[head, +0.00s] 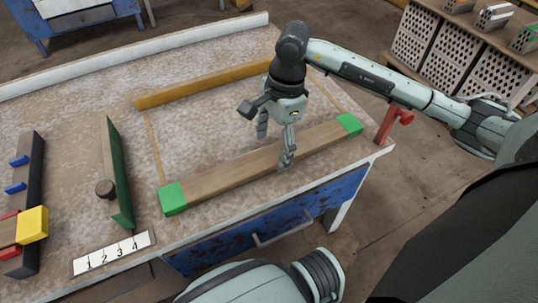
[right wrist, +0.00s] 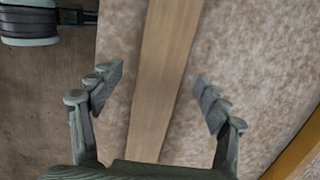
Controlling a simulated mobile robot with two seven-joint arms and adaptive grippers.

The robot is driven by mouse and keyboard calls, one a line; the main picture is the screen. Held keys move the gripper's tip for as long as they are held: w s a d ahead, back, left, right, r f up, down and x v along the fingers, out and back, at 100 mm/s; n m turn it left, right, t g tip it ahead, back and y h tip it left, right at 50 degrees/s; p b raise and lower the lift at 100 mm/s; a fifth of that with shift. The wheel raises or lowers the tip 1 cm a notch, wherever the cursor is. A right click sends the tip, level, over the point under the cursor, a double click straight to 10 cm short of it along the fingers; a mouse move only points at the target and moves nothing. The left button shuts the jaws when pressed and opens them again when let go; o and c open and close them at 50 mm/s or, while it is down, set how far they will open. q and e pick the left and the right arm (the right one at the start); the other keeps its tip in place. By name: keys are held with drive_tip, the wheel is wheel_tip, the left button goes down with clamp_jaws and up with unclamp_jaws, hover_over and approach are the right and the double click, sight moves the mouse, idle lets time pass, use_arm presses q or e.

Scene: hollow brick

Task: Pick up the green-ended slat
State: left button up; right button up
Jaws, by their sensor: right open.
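The green-ended slat (head: 235,172) is a long wooden bar lying on the table, with a green block at each end. My right gripper (head: 276,143) is over the middle of the slat, pointing down, with one finger on each side of it. In the right wrist view, the bare wooden part of the slat (right wrist: 156,85) runs between the two open fingers (right wrist: 158,95), with a gap on each side. The gripper is open and holds nothing. My left gripper is not in view.
An orange-yellow bar (head: 205,83) lies behind the slat. A green-sided board with a knob (head: 115,180) and a dark rail with blue and yellow blocks (head: 33,195) lie at left. A numbered card (head: 113,252) is near the front. A red bracket (head: 392,120) sits at the right edge.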

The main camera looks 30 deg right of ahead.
drive_tip(key=shift+a+f, duration=0.2)
drive_tip(key=shift+f, duration=0.75)
drive_tip(key=shift+w, duration=0.1)
drive_tip(key=c, duration=1.6)
drive_tip(key=shift+o, duration=0.2)
drive_tip(key=shift+r, duration=0.1)
